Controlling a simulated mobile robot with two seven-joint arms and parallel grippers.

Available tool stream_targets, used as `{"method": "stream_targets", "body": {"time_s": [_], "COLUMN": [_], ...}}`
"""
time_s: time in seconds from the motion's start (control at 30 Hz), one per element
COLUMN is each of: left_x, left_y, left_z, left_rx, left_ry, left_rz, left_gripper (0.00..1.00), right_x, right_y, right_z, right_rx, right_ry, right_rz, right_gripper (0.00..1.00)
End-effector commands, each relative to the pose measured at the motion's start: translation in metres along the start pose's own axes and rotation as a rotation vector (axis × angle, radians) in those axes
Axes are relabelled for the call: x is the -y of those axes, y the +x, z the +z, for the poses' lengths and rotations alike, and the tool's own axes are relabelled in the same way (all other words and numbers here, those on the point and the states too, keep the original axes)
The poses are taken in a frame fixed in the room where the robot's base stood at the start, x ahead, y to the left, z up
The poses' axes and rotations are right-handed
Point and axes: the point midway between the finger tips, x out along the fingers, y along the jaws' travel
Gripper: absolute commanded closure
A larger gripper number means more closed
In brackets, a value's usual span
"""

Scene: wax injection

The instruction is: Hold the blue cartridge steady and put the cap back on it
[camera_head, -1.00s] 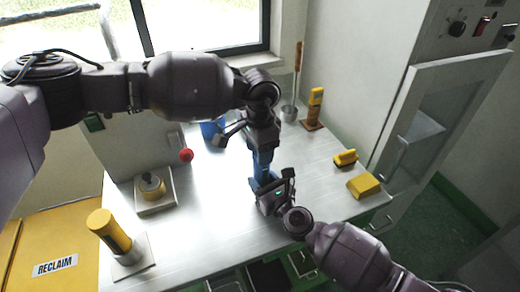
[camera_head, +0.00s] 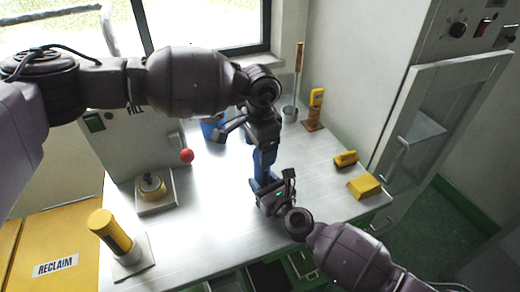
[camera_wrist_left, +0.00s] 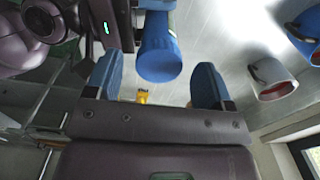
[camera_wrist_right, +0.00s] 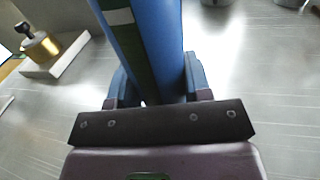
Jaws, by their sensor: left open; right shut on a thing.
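The blue cartridge (camera_wrist_right: 150,45) stands between the fingers of my right gripper (camera_wrist_right: 150,90), which is shut on it low over the bench. In the left wrist view its near end carries a wider plain blue piece (camera_wrist_left: 160,62) that looks like the cap, seated on the end. My left gripper (camera_wrist_left: 152,90) is open, with one blue finger on each side of that end and a gap to both. In the head view my left gripper (camera_head: 264,150) is directly above my right gripper (camera_head: 266,186). Their fingers and the cartridge overlap there, so the exact seating is hidden.
The metal bench (camera_head: 205,235) is clear in front. At left are a red knob (camera_head: 187,156), a brass pot (camera_head: 152,187), a yellow cylinder (camera_head: 110,232) and the RECLAIM bin (camera_head: 55,264). A yellow brush (camera_head: 345,158) and yellow block (camera_head: 364,187) lie right. A blue cup (camera_head: 212,130) stands behind.

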Motion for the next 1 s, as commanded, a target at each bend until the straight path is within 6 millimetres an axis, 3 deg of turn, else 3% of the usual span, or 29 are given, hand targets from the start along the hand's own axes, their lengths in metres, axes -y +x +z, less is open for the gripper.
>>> {"method": "stream_targets", "body": {"time_s": [0.3, 0.67, 0.87, 1.0], "left_x": [0.000, -0.001, -0.018, -0.019], "left_y": [-0.033, -0.029, -0.021, -0.025], "left_z": [0.000, 0.002, -0.009, -0.012], "left_rx": [0.000, 0.004, -0.041, -0.048], "left_ry": [0.000, -0.002, -0.007, -0.188], "left_rz": [-0.001, 0.007, 0.074, 0.086], "left_gripper": [0.24, 0.25, 0.25, 0.25], "right_x": [0.000, 0.000, 0.000, 0.000], "right_y": [0.000, 0.000, 0.000, 0.000], "right_z": [0.000, 0.000, 0.000, 0.000], "right_rx": [0.000, 0.000, 0.000, 0.000], "right_ry": [0.000, 0.000, 0.000, 0.000], "right_rz": [0.000, 0.000, 0.000, 0.000], "right_gripper": [1.00, 1.00, 1.00, 1.00]}}
